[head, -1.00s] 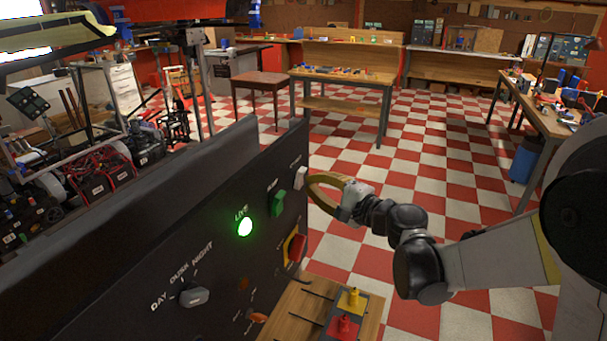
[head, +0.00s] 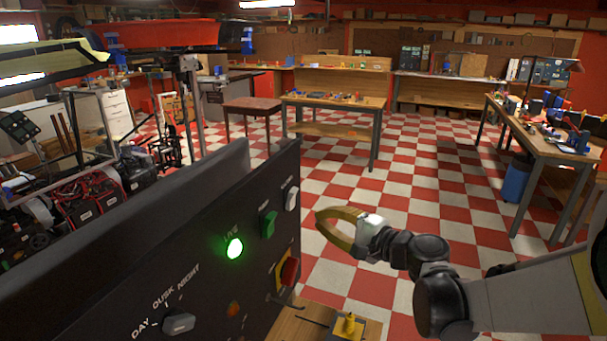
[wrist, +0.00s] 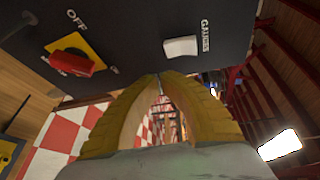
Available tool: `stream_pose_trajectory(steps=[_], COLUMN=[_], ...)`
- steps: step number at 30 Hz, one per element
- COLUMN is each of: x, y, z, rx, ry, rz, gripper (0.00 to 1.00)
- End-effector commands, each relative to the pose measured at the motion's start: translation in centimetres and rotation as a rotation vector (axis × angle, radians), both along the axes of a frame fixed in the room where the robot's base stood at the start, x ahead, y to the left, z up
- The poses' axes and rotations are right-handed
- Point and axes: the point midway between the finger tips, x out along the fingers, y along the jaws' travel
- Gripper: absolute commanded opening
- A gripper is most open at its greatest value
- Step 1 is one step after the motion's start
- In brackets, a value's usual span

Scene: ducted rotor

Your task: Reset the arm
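My gripper (head: 318,215) has tan-yellow curved fingers and is just right of the black control panel (head: 215,215) in the head view, apart from it. In the wrist view the fingertips of my gripper (wrist: 158,77) meet at the top of an arch, with nothing between them. A white rocker switch (wrist: 181,46), labelled GAUGES, is just beyond the tips; it also shows in the head view (head: 291,198). My arm reaches in from the right of the head view.
The panel also has a green rocker (head: 268,224), a lit green lamp (head: 235,248), a grey DAY-DUSK-NIGHT knob (head: 178,323) and a red handle (head: 289,270) on a yellow plate. A wooden surface (head: 292,326) lies below. Checkered floor is open to the right.

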Motion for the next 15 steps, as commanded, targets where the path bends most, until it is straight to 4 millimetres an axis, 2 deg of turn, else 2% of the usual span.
stream_pose_trajectory(steps=[4, 8, 11, 15], x=[-4.1, -9.1, -13.2, -18.8], y=[-0.7, -2.7, -5.2, -9.5], z=[-1.4, -3.6, -5.6, -8.4], rx=[-0.247, -0.542, -0.77, -1.076], ry=[-0.015, -0.03, -0.037, -0.038], rz=[0.028, 0.067, 0.101, 0.153], gripper=[0.0, 0.0, 0.0, 0.0])
